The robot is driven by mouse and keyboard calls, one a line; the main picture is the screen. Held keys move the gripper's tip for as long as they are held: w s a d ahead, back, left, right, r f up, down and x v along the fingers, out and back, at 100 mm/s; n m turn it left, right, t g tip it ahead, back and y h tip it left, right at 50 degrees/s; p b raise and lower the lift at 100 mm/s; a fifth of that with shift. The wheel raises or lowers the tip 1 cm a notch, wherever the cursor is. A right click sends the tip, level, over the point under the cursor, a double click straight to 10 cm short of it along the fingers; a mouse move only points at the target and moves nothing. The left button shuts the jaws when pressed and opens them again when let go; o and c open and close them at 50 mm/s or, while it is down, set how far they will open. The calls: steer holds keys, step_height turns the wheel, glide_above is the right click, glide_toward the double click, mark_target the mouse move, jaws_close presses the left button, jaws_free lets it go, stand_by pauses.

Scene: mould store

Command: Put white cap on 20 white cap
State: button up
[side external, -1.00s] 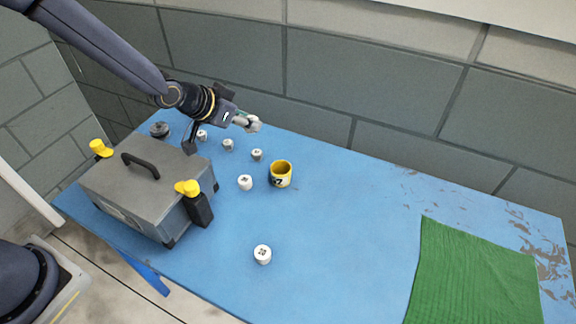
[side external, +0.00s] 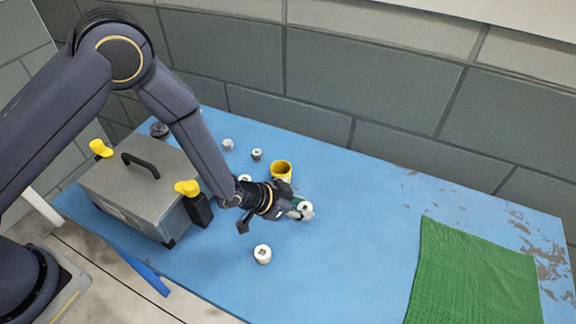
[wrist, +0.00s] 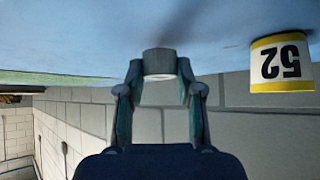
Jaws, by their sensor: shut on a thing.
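My gripper (side external: 301,209) is shut on a white cap (side external: 306,207) and holds it above the blue table, in front and to the right of the yellow mug. In the wrist view the cap (wrist: 159,63) sits between the two fingertips (wrist: 160,73). Other white caps stand on the table: one at the front (side external: 262,254), two at the back (side external: 228,143) (side external: 256,154), and one partly hidden behind my wrist (side external: 244,178). I cannot read a 20 on any of them.
A grey case (side external: 135,190) with yellow knobs stands at left. A green cloth (side external: 470,275) lies at right. The table between mug and cloth is clear.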

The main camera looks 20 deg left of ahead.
steer(key=shift+f, duration=0.45)
steer(key=shift+f, duration=0.1)
steer(key=o, duration=0.8)
steer(key=shift+o, duration=0.2)
